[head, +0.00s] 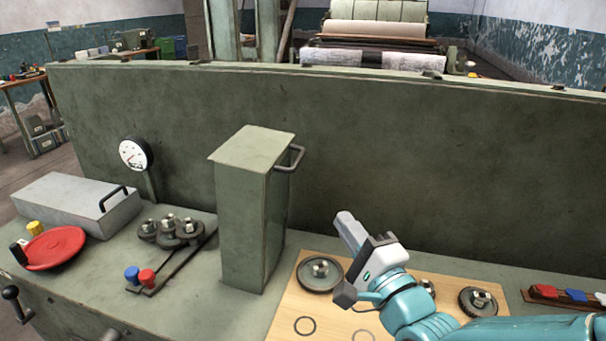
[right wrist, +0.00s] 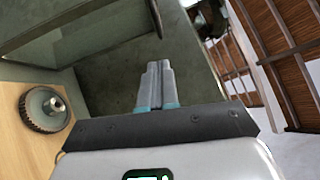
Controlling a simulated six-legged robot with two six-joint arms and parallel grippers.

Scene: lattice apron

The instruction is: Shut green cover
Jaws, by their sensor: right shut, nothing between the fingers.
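The green cover (head: 240,215) stands upright as a tall box on the bench, left of centre in the head view. A dark bar handle (head: 292,158) sticks out near its top on the right side. My right gripper (head: 345,220) is shut and empty, in front of the green back panel, to the right of the cover and lower than the handle, apart from both. Its closed fingers (right wrist: 158,68) also show in the right wrist view. Green surfaces fill the upper left there; I cannot tell which belong to the cover. My left gripper is out of view.
Right of the cover, a wooden board (head: 285,325) carries gears and rings. Left of it are a gear cluster (head: 172,229), a grey box (head: 75,200) with a handle, a red dish (head: 55,247) and a gauge (head: 134,153). The tall back panel (head: 400,130) bounds the bench.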

